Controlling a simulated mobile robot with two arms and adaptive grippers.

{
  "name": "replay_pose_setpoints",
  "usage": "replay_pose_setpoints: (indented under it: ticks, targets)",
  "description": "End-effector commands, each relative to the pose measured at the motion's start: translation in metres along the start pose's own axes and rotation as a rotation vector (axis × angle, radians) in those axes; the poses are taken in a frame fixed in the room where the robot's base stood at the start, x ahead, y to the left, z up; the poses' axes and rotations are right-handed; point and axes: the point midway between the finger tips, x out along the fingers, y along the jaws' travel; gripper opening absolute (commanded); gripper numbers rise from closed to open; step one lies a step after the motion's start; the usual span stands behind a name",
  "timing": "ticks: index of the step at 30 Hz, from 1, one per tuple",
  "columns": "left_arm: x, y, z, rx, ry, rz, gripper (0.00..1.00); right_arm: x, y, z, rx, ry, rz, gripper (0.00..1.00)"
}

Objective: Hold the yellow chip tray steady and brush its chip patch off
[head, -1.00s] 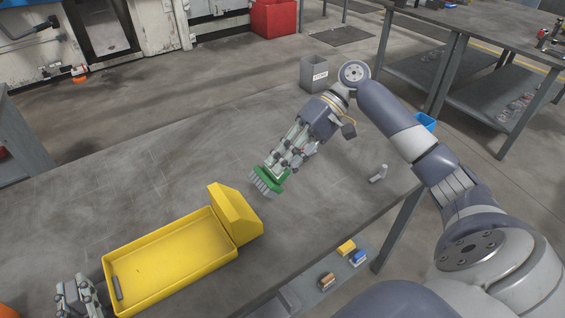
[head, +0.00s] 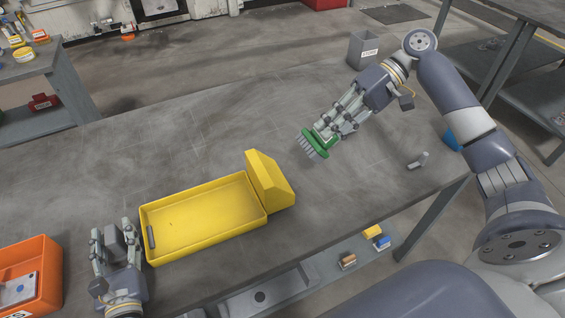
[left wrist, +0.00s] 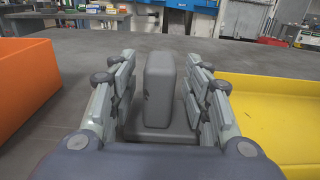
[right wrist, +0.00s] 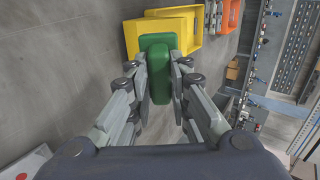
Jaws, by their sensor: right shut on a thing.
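The yellow chip tray (head: 203,255) lies on the grey workbench in the head view, with a raised scoop-like end at right. A dark grey strip (head: 151,237) sits at its left inner end, and a tiny dark speck shows on its floor; no clear chip patch can be made out. My left gripper (head: 112,232) is left of the tray, fingers apart. An upright grey block (left wrist: 159,90) stands between these fingers with gaps on both sides. My right gripper (head: 328,132) is shut on a green brush (head: 321,144) with pale bristles, above the bench, right of and beyond the tray.
An orange bin (head: 53,263) stands left of my left gripper. A grey labelled bin (head: 363,50) stands at the back right. A small grey piece (head: 418,160) lies near the bench's right edge. The bench beyond the tray is clear. A lower shelf (head: 330,278) holds small blocks.

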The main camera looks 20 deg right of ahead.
Motion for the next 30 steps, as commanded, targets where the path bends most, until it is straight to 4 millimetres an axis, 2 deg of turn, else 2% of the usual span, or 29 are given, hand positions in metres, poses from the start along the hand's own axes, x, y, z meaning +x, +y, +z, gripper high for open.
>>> replay_pose_setpoints:
  ticks: [7, 11, 24, 30]
  targets:
    - [-0.001, 0.001, -0.002, 0.009, 0.002, 0.001, 0.45, 0.0, 0.0, 0.0, 0.0, 0.0, -0.001, 0.0]
    - [-0.012, 0.001, -0.002, 0.007, 0.004, 0.001, 0.45, 0.0, 0.0, 0.0, 0.0, 0.0, -0.001, 0.0]
    - [-0.095, -0.001, -0.002, 0.005, 0.006, -0.004, 0.45, 0.0, 0.0, 0.0, 0.0, 0.0, -0.001, 0.0]
    - [-0.117, -0.001, -0.001, 0.003, 0.002, -0.001, 0.45, 0.0, 0.0, 0.0, 0.0, 0.0, 0.0, 0.0]
